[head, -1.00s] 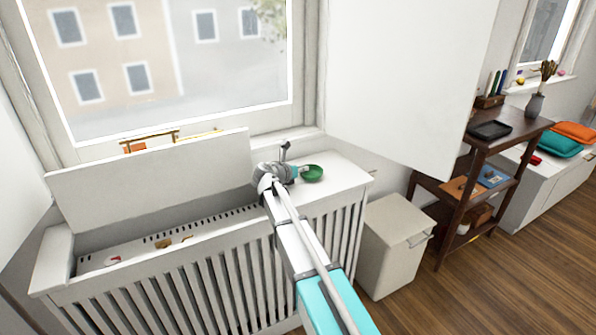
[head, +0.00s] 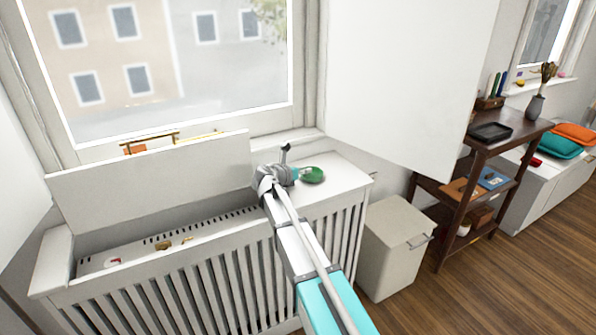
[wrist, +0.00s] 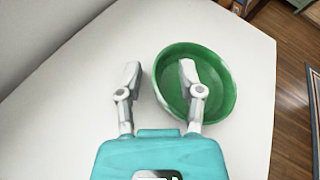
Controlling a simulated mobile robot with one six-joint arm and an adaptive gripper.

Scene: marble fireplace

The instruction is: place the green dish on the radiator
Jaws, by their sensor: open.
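The green dish (head: 313,176) is on the white top at the right end of the slatted radiator cover (head: 346,178). In the wrist view the dish (wrist: 212,97) is open side up, with the white top (wrist: 65,120) around it. My gripper (wrist: 159,73) is open, with its fingers apart. The right finger overlaps the inside of the dish and the left finger is outside its left rim. I cannot tell whether either finger touches it. In the head view my gripper (head: 296,174) is at the left side of the dish.
A raised white panel (head: 150,185) stands behind the slotted left part of the cover, where small items lie. A white shutter (head: 405,80) hangs at the back right. A white bin (head: 393,245) and a dark wooden shelf (head: 480,155) stand to the right.

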